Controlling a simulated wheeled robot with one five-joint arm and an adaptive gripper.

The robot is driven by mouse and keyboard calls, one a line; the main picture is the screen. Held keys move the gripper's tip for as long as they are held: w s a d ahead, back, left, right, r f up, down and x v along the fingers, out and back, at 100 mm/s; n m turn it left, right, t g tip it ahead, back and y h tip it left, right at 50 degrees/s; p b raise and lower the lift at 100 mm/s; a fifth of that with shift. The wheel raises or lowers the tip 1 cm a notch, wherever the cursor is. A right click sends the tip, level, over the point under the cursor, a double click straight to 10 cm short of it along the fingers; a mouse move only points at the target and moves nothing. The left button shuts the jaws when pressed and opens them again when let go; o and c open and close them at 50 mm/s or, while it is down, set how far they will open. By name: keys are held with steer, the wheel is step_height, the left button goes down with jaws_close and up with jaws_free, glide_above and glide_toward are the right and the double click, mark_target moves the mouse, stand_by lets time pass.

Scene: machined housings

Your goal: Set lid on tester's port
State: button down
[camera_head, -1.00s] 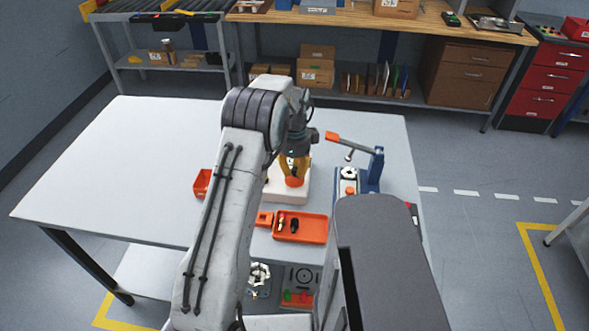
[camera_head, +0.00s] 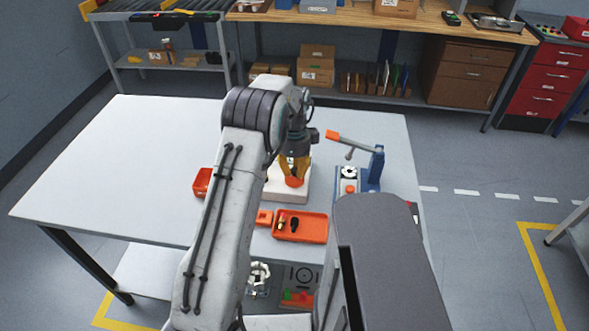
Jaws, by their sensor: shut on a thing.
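My gripper (camera_head: 295,174) has yellow fingers pointing down over the white block (camera_head: 274,195) on the table. It is shut on a round orange piece, which looks like the lid (camera_head: 295,182). I cannot tell whether the lid touches the block. The tester (camera_head: 376,168) is a blue stand to the right, with a raised lever ending in an orange handle. On its base is a round, pale and dark fitting, perhaps the port (camera_head: 348,172), with an orange part in front of it. My gripper is left of the tester, apart from it.
An orange tray (camera_head: 315,229) with small parts lies in front of the block. A red bin (camera_head: 201,183) is partly hidden behind my arm. The left of the white table (camera_head: 130,170) is clear. The tester's lever reaches left toward my gripper.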

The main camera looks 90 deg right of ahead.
mark_target(294, 170)
steer(key=shift+f, duration=0.15)
steer(key=c, duration=0.5)
jaws_free()
steer(key=shift+c, duration=0.2)
steer(key=shift+r, duration=0.2)
stand_by(0.6)
steer(key=shift+r+p, duration=2.65)
steer(key=shift+r, duration=1.2)
